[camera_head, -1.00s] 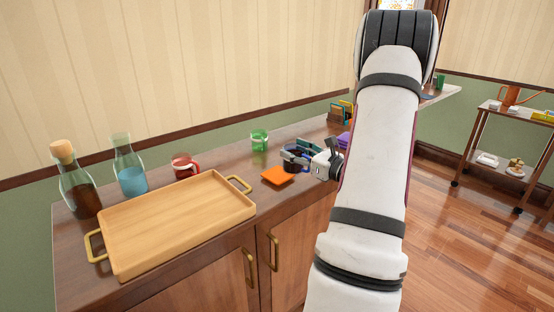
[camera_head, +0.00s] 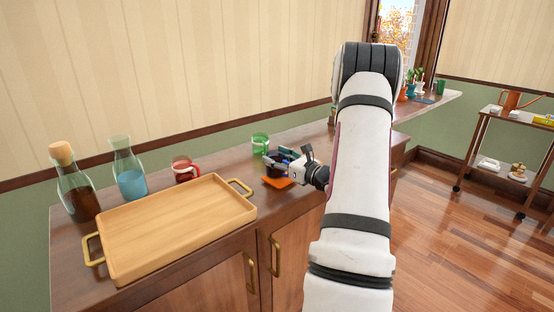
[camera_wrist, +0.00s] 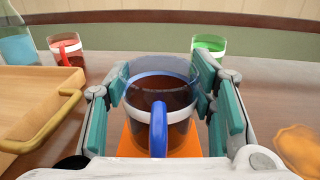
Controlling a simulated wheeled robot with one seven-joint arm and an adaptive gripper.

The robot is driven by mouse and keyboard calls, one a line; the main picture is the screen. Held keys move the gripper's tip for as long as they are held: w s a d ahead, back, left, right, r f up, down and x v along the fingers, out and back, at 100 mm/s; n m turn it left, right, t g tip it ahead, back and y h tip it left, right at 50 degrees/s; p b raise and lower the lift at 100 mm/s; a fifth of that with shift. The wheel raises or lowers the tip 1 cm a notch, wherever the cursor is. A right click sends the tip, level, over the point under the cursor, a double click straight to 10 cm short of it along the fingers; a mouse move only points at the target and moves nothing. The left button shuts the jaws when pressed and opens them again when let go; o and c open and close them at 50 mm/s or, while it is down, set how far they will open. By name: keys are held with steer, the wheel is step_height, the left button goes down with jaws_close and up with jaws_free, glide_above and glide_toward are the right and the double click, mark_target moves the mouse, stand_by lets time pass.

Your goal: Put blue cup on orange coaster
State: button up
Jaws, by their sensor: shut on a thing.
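The blue cup (camera_wrist: 158,92) has a clear blue rim, a white band, a blue handle toward the wrist camera and dark liquid inside. My gripper (camera_wrist: 160,95) is shut on it, with teal finger pads on both sides. In the head view my gripper (camera_head: 282,162) is at the orange coaster, and the cup is mostly hidden by the fingers. The orange coaster (camera_head: 277,183) lies on the wooden counter. In the wrist view the coaster (camera_wrist: 130,146) shows below and around the cup's base. I cannot tell whether the cup touches it.
A wooden tray (camera_head: 180,228) with brass handles lies to the left. A red cup (camera_head: 185,169) and a green cup (camera_head: 260,143) stand behind. A corked bottle (camera_head: 74,185) and a carafe of blue liquid (camera_head: 129,170) stand at the far left.

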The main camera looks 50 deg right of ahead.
steer(key=o, duration=0.8)
steer(key=shift+f, duration=0.2)
steer(key=o, duration=0.5)
steer(key=shift+r, duration=0.1)
